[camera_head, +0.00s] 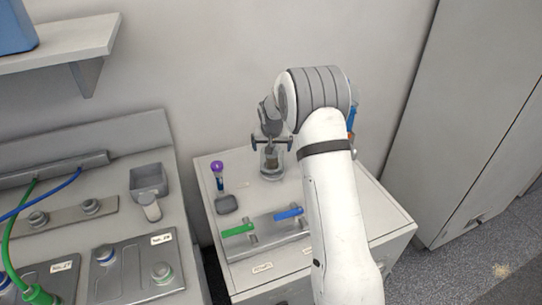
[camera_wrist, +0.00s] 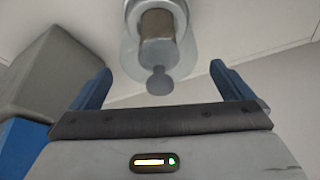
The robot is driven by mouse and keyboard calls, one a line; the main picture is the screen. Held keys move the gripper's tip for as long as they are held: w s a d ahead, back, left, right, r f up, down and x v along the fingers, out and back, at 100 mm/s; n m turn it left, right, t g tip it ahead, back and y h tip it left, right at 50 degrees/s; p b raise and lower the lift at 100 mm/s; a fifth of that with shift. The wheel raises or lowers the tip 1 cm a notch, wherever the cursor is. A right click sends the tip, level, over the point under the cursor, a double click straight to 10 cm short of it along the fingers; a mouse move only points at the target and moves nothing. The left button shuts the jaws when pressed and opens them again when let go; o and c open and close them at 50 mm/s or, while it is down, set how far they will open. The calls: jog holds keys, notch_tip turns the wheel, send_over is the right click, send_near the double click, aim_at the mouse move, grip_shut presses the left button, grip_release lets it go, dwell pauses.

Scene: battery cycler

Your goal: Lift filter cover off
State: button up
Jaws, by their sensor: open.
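The filter cover (camera_head: 272,158) looks like a clear or grey dome around a brown filter on the small cabinet top. It stands upright near the wall. In the wrist view the cover (camera_wrist: 184,22) shows with the brown filter (camera_wrist: 156,38) inside and a round grey knob (camera_wrist: 159,82) at its near end. My gripper (camera_head: 271,143) is right above the cover in the head view. In the wrist view my gripper (camera_wrist: 160,73) has its blue fingers wide apart, one on each side of the knob. Neither finger touches the knob. My arm hides part of the cabinet top.
A green-handled valve (camera_head: 238,230) and a blue-handled valve (camera_head: 288,213) lie in front. A bench with cables (camera_head: 85,210) is at left. A tall cabinet (camera_head: 470,110) is at right.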

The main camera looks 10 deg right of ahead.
jog(key=shift+p+x, duration=0.3)
jog(key=shift+x, duration=1.25)
jog(key=shift+r, duration=0.1)
jog(key=c, duration=1.1)
